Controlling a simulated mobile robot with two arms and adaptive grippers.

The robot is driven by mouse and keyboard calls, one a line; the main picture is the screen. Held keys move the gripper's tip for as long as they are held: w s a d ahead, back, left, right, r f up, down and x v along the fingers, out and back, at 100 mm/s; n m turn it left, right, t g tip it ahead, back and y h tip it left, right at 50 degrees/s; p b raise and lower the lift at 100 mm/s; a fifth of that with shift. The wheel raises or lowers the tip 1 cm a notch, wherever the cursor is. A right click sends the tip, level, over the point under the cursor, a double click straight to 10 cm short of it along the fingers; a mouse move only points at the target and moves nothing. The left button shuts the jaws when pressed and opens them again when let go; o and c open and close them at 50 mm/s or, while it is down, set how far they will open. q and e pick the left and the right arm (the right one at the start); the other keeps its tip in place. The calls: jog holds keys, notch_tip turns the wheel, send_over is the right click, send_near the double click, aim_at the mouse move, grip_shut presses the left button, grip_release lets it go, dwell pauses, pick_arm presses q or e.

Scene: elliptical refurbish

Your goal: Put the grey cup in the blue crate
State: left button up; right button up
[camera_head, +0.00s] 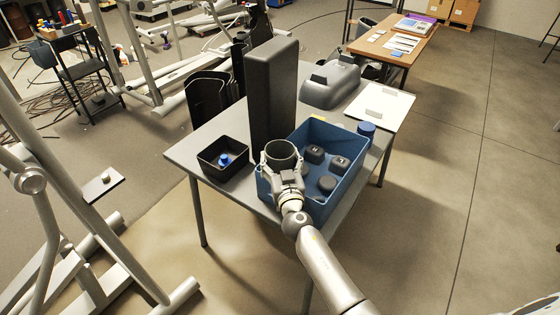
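The grey cup (281,150), dark and round with its open top facing up, is between the fingers of my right gripper (281,165). The fingers sit on both sides of the cup and look closed on it. The cup appears upright over the left end of the blue crate (345,136); its underside is hidden by my gripper, so I cannot tell its height. The crate stands on the grey table and holds several dark rounded objects (327,185) in its right part. My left gripper is not in view.
A tall dark box (272,90) stands right behind the cup. A black bin (222,172) with a blue-topped item (224,160) is left of the crate. A blue-topped container (366,130) stands at the crate's right. A grey cover (332,85) is behind.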

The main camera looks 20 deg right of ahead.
jog(key=o, duration=0.4)
jog(key=shift+r+p, duration=0.5)
jog(key=shift+p, duration=0.15)
jog(key=shift+r+p, duration=0.45)
jog(key=shift+p, duration=0.15)
jog(key=shift+s+a+f+b, duration=0.15)
jog(key=shift+s+f+b, duration=0.4)
jog(key=shift+s, duration=0.35)
jog(key=s, duration=0.3)
jog(key=s+b, duration=0.1)
jog(key=s, duration=0.2)
jog(key=s+a, duration=0.1)
jog(key=s, duration=0.3)
jog(key=shift+s+a+r+b, duration=0.1)
jog(key=shift+r+b, duration=0.1)
jog(key=shift+b, duration=0.1)
